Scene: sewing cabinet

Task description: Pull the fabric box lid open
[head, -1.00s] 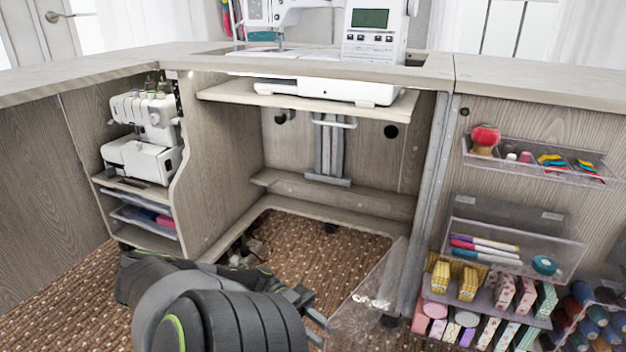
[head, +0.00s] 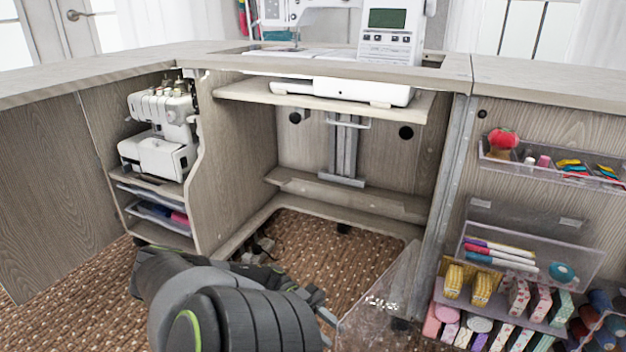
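A clear, see-through panel (head: 380,303) with white marks, which looks like the fabric box lid, stands tilted out from the cabinet's right post at the lower middle. My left gripper (head: 323,306) is just left of the panel's lower left edge. My own forearm hides much of the gripper. I cannot tell whether its fingers touch the panel or how far apart they are. Fabric rolls (head: 603,325) lie at the lower right, cut by the picture's edge. My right gripper is not in view.
The open knee space has carpet (head: 310,262) below. A white serger (head: 162,135) stands on the left shelf; a sewing machine (head: 385,30) is on top.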

